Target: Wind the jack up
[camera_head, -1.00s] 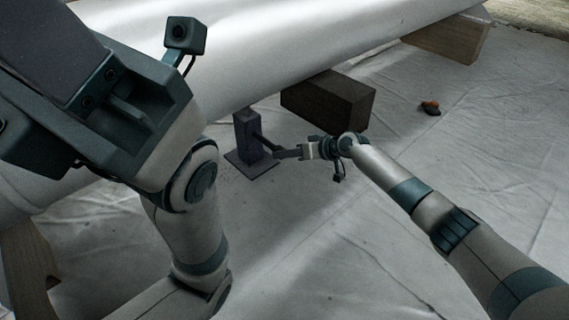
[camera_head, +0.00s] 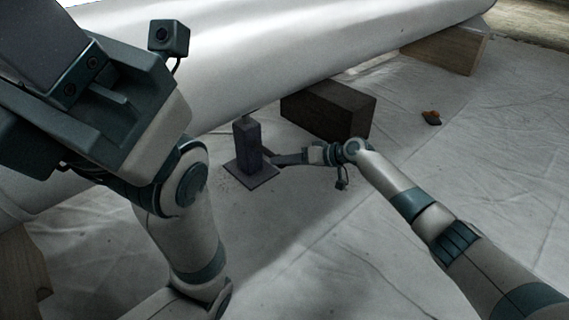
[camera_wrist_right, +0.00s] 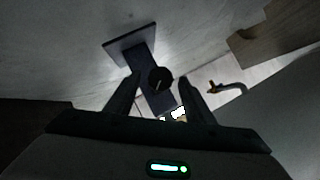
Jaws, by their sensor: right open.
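The jack (camera_head: 247,140) is a dark purple-grey post, upright on a square base plate (camera_head: 250,173), under the big white cylinder (camera_head: 260,50). My right gripper (camera_head: 275,160) is low at the right side of the post. In the right wrist view the post (camera_wrist_right: 150,66) stands out from its plate (camera_wrist_right: 131,46).
A dark block (camera_head: 328,107) lies behind my right gripper, near the cylinder. A pale wooden block (camera_head: 445,50) is farther right. The wrinkled sheet (camera_head: 480,170) is clear at the right.

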